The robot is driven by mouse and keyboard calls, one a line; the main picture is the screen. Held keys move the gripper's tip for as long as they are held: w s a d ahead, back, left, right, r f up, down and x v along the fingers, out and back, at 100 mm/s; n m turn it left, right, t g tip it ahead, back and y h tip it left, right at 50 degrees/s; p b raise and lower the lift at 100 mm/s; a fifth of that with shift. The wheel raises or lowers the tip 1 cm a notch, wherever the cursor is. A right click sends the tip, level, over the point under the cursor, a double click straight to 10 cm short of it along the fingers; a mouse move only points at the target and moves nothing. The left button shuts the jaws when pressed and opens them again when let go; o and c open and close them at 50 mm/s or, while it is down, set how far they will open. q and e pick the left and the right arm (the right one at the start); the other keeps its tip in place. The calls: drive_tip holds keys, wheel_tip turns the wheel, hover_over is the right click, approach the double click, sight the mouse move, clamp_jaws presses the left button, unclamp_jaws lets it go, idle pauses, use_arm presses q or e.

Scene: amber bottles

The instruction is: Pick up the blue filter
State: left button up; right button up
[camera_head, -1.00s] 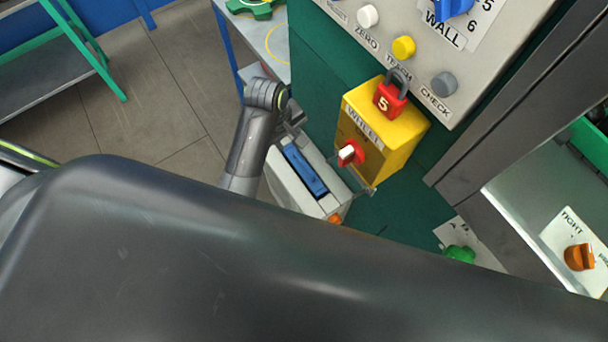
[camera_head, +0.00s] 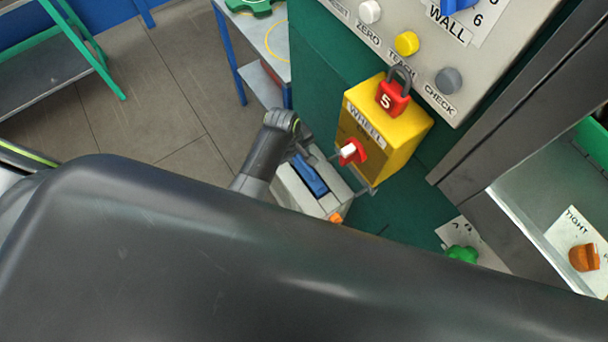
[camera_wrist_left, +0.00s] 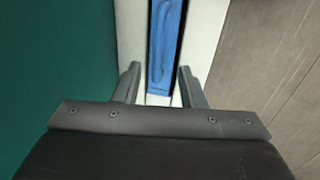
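The blue filter (camera_head: 310,175) is a long, narrow block lying in a slot of a light grey housing (camera_head: 332,205) beside the green cabinet. In the left wrist view the blue filter (camera_wrist_left: 165,45) has a moulded handle along its top and runs between my fingers. My left gripper (camera_wrist_left: 160,70) is open, with one finger on each side of the filter; whether they touch it I cannot tell. In the head view my left gripper (camera_head: 305,148) is at the filter's far end and partly hides it. My right gripper is not in view.
A yellow box (camera_head: 400,140) with a red switch (camera_head: 352,152) and a red padlock (camera_head: 393,97) juts out close to the right of the housing. The green cabinet wall (camera_head: 325,80) stands behind. Open floor (camera_head: 165,90) lies to the left.

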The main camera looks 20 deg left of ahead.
sight(302, 161)
use_arm(q)
drive_tip(key=shift+w+d+f, duration=0.15)
drive_tip(key=shift+f, duration=0.5)
drive_tip(key=shift+w+d+f, duration=0.1)
drive_tip(key=shift+f, duration=0.6)
drive_tip(key=shift+w+d+f, duration=0.15)
drive_tip(key=shift+f, duration=0.5)
clamp_jaws()
